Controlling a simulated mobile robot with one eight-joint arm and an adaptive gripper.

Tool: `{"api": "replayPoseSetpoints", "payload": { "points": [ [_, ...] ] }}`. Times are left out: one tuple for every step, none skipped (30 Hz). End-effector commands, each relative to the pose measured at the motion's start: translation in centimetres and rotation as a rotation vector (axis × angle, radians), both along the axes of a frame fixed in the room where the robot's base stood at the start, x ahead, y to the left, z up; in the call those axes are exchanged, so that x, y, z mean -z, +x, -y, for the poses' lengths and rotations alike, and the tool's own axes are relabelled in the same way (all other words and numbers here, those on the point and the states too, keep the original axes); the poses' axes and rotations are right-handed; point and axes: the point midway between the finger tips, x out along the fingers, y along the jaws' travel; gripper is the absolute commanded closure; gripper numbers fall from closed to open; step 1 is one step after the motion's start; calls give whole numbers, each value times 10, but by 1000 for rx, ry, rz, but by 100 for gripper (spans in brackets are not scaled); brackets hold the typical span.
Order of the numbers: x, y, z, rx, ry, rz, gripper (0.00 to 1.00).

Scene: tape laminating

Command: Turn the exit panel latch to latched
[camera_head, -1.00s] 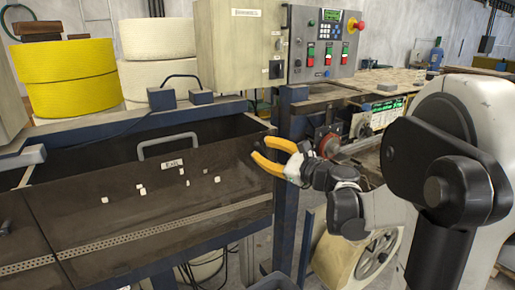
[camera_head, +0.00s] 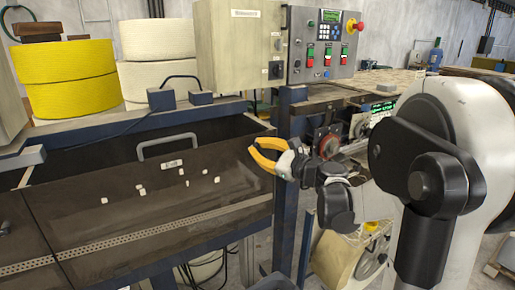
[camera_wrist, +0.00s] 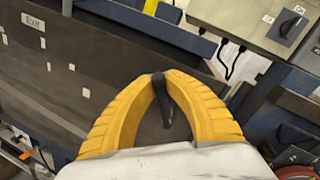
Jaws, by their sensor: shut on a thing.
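The exit panel (camera_head: 228,190) is a dark, sloping cover with an "Exit" label and a grey bar handle (camera_head: 167,143) at its top edge. It also shows in the wrist view (camera_wrist: 55,85). My gripper (camera_head: 252,153) is at the panel's upper right end. In the wrist view its yellow fingers (camera_wrist: 159,77) meet at the tips around a small dark lever, the latch (camera_wrist: 164,98). The lever runs back between the fingers, slanting slightly. Its base is unclear, and the latch cannot be made out in the head view.
A blue post (camera_head: 287,190) stands just right of the panel. A grey control box (camera_head: 322,45) with buttons and a red emergency stop is above it. Yellow rolls (camera_head: 65,75) and white rolls stand behind at left. Several small white bits lie on the panel.

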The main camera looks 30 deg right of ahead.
Motion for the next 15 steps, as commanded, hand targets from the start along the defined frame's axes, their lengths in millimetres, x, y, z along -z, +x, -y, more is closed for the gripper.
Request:
{"api": "replayPoseSetpoints", "payload": {
  "points": [
    [0,0,0,0,-6,-1,100],
    [0,0,-1,1,-12,0,100],
    [1,0,-1,1,-22,0,100],
    [1,0,-1,1,-32,2,100],
    [1,0,-2,0,-43,1,100],
    [2,0,-3,0,-60,2,100],
    [2,0,-3,0,-76,2,100],
    [3,0,-4,0,-94,3,100],
    [4,-1,-5,0,-118,3,100],
    [4,-1,-6,-1,-139,4,100],
    [5,-1,-7,0,-161,6,100],
    [6,-1,-8,0,-193,6,100],
    [7,-1,-9,-1,-219,7,100],
    [8,-1,-10,-1,-245,8,100],
    [9,-1,-11,-1,-281,9,100]
  ]
}}
